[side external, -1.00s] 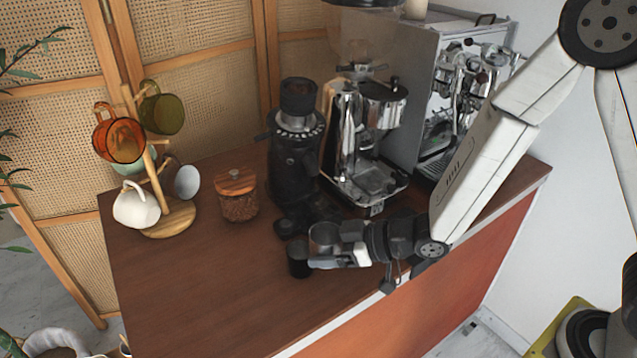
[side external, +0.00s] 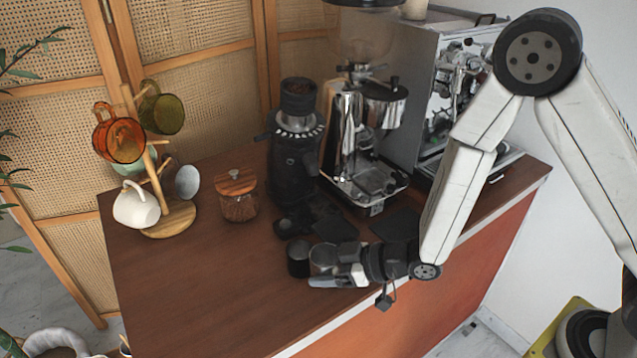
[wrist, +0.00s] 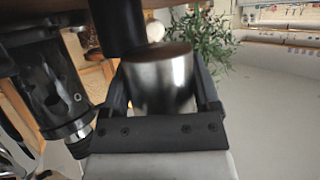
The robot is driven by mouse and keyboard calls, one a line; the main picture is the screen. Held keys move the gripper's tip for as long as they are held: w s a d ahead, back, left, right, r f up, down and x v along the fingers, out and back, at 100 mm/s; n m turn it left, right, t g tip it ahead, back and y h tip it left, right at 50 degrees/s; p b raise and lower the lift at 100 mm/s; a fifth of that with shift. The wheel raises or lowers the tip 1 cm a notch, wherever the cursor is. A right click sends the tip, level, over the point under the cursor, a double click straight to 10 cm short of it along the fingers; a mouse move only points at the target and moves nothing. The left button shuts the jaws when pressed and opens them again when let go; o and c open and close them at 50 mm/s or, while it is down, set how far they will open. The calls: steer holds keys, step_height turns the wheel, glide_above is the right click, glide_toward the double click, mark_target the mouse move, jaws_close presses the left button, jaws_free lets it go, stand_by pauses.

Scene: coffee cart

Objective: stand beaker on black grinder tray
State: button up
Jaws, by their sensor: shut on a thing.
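The beaker is a silvery metal cup (side external: 322,258). It fills the space between my fingers in the wrist view (wrist: 160,80). My gripper (side external: 335,268) is shut on it, low over the counter's front part. I cannot tell whether the beaker's base touches the wood. The black grinder (side external: 295,165) stands behind, and its dark tray (side external: 300,218) at the foot looks empty. The beaker is in front of the tray and apart from it.
A black cup (side external: 299,260) stands on the counter just left of the beaker. Dark flat pieces (side external: 335,229) lie behind my gripper. A wood-lidded jar (side external: 238,203), mug tree (side external: 168,220) and espresso machine (side external: 440,100) stand around. The counter's left front (side external: 200,290) is clear.

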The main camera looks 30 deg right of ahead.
mark_target(326, 292)
steer(key=shift+f, duration=0.3)
steer(key=shift+f, duration=0.15)
steer(key=shift+f, duration=1.75)
steer(key=shift+f, duration=0.2)
steer(key=o, duration=1.1)
steer(key=shift+s+d, duration=0.1)
steer(key=shift+r+v, duration=0.2)
steer(key=shift+v, duration=3.6)
